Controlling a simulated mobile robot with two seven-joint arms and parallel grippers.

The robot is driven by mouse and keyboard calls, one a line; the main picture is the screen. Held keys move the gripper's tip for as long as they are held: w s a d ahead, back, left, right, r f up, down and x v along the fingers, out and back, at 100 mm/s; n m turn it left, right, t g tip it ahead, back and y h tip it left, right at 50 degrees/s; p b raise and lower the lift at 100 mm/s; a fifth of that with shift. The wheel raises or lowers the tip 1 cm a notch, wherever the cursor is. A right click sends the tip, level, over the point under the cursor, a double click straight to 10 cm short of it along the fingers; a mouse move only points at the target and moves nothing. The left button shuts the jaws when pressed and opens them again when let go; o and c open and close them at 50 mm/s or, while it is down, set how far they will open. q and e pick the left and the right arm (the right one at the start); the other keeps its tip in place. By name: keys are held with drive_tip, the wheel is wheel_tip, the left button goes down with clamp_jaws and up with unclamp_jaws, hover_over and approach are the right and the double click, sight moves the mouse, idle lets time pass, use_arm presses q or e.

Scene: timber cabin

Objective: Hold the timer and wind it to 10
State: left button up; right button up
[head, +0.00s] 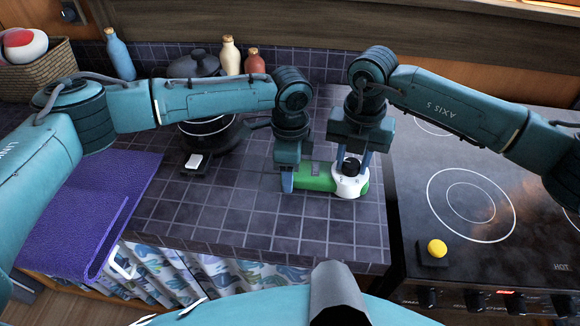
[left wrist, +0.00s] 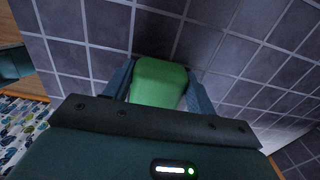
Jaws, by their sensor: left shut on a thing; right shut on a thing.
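The timer has a green body (head: 317,177) and a white round end with a black knob (head: 351,166) on top. It lies on the dark tiled counter in the head view. My left gripper (head: 291,181) is shut on the left end of the green body, which also shows between its fingers in the left wrist view (left wrist: 160,82). My right gripper (head: 352,160) points down from above, with its fingers on either side of the black knob, shut on it. The dial markings are too small to read.
A stove (head: 425,235) with a yellow knob-like ball (head: 437,248) is to the right. A dark pan (head: 207,133) and pot stand behind, near several bottles (head: 119,55). A purple towel (head: 85,208) lies at the left. The counter (head: 250,215) in front of the timer is clear.

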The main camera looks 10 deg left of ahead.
drive_tip(key=shift+m, duration=0.4)
drive_tip(key=shift+m, duration=1.5)
drive_tip(key=shift+m, duration=1.4)
drive_tip(key=shift+m, duration=1.4)
